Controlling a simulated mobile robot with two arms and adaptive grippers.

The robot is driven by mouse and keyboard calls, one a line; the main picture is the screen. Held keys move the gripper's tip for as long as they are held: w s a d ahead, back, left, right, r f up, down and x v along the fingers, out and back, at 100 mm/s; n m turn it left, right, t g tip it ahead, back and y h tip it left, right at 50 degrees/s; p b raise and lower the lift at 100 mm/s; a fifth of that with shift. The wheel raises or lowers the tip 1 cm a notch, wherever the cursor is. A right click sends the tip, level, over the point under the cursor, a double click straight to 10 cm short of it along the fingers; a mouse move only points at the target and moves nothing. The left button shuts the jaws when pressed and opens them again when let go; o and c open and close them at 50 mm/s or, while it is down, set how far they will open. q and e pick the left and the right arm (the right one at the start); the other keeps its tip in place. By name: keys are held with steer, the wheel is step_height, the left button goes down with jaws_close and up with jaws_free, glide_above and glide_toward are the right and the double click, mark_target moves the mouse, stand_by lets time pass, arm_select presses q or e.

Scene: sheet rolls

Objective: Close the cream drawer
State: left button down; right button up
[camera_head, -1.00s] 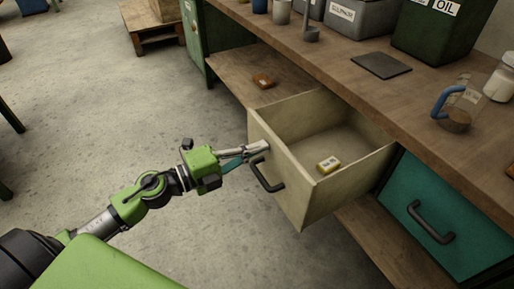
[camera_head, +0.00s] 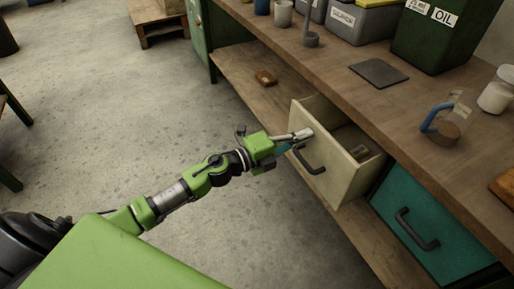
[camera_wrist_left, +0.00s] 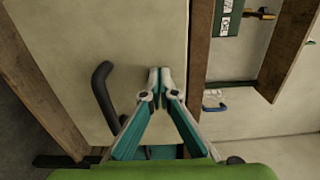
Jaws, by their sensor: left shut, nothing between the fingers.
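The cream drawer (camera_head: 338,172) is partly open under the workbench, sticking out toward the left. Its black handle (camera_head: 308,160) is on the front panel. My left gripper (camera_head: 304,134) is shut and empty, its fingertips at the upper part of the drawer front, above and beside the handle. In the left wrist view the shut fingertips (camera_wrist_left: 160,78) are against or very close to the cream front panel (camera_wrist_left: 145,30), to the right of the handle (camera_wrist_left: 102,95). A small box (camera_head: 360,152) lies in shadow inside the drawer. My right gripper is not in view.
A teal drawer (camera_head: 430,222) with a black handle is shut to the right. The wooden benchtop (camera_head: 340,92) carries a dark flat plate (camera_head: 378,74), a blue-handled jug (camera_head: 442,124) and a green oil bin (camera_head: 432,40). A small brown item (camera_head: 266,77) lies on the lower shelf.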

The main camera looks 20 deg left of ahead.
mark_target(318, 130)
arm_select(q)
steer(key=x, duration=0.4)
steer(key=shift+w+d+r, duration=0.15)
steer(key=shift+w+d, duration=0.1)
steer(key=shift+w, duration=0.05)
steer(key=x, duration=0.6)
steer(key=shift+w, duration=0.25)
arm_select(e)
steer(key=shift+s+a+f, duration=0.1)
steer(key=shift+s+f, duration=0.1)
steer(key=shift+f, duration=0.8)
arm_select(q)
steer(key=shift+d+r, duration=0.1)
steer(key=shift+d, duration=0.05)
